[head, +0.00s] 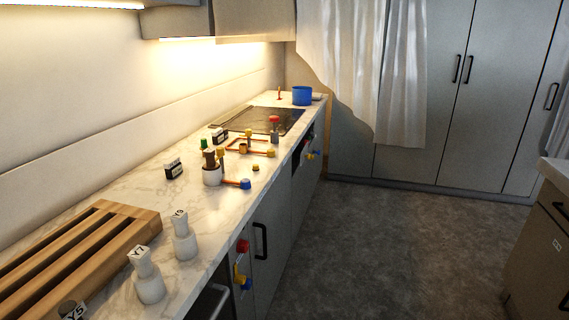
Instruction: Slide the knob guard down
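I cannot say for certain which part is the knob guard. On the counter's front face near me, a red knob (242,246) sits above a yellow piece (239,270) and a blue piece (246,284). Further along the front, a similar small yellow and blue fitting (312,154) sticks out below the cooktop (258,121). Both are small, so I cannot tell whether any guard on them is up or down. Neither of my grippers shows in the head view.
The marble counter (120,188) holds a slatted wooden rack (130,221), white bottles labelled Y7 (150,288) and another (184,245), a copper pipe assembly with coloured valves (235,183) and a blue pot (302,96). The grey floor (400,240) is clear; a cabinet (545,240) stands right.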

